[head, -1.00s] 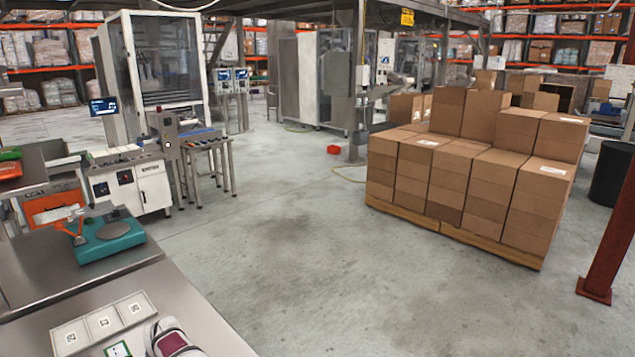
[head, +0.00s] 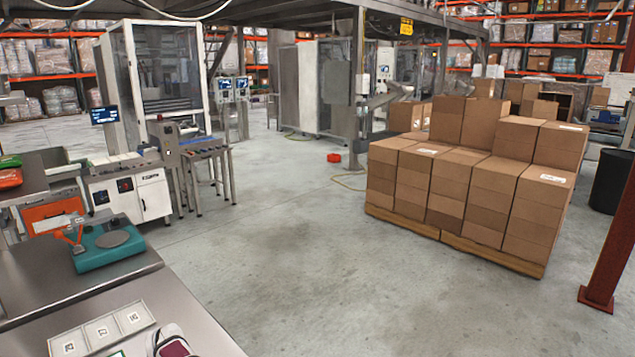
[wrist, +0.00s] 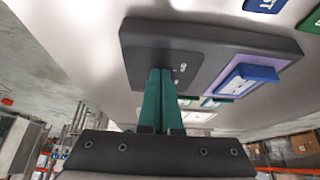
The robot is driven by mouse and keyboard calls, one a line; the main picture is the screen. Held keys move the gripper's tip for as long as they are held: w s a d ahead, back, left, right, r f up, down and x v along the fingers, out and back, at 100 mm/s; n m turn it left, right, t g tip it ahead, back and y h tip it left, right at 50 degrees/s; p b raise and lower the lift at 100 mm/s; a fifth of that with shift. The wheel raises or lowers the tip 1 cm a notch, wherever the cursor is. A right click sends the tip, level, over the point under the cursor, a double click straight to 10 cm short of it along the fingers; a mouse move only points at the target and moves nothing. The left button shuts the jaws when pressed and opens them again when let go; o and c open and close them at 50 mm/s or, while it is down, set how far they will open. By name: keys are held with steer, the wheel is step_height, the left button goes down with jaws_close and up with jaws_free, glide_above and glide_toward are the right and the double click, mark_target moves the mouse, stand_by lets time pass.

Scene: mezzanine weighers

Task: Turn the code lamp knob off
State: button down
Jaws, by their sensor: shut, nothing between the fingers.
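In the wrist view my gripper (wrist: 161,72) has its two green fingers together, with nothing between them. The fingertips are in front of a dark grey panel (wrist: 139,58) with small white marks beside them. I cannot tell whether they touch it. A purple patch (wrist: 284,62) with a raised blue block (wrist: 245,80) is on the panel's right part. I cannot make out for sure which part is the code lamp knob; the fingers may hide it. My gripper does not show in the head view.
In the head view a teal scale (head: 88,263) stands on a steel table (head: 30,285). A white tray of coded tiles (head: 102,330) is at the front, beside a white and maroon item (head: 172,345) cut by the edge.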

steer(key=shift+s+d, duration=0.2)
steer(key=shift+d, duration=0.1)
steer(key=shift+r, duration=0.25)
step_height(320, 180, up, 6)
steer(key=shift+f, duration=0.25)
steer(key=shift+s+r, duration=0.1)
steer(key=f, duration=0.6)
steer(key=shift+s+a+f, duration=0.15)
steer(key=shift+a, duration=0.15)
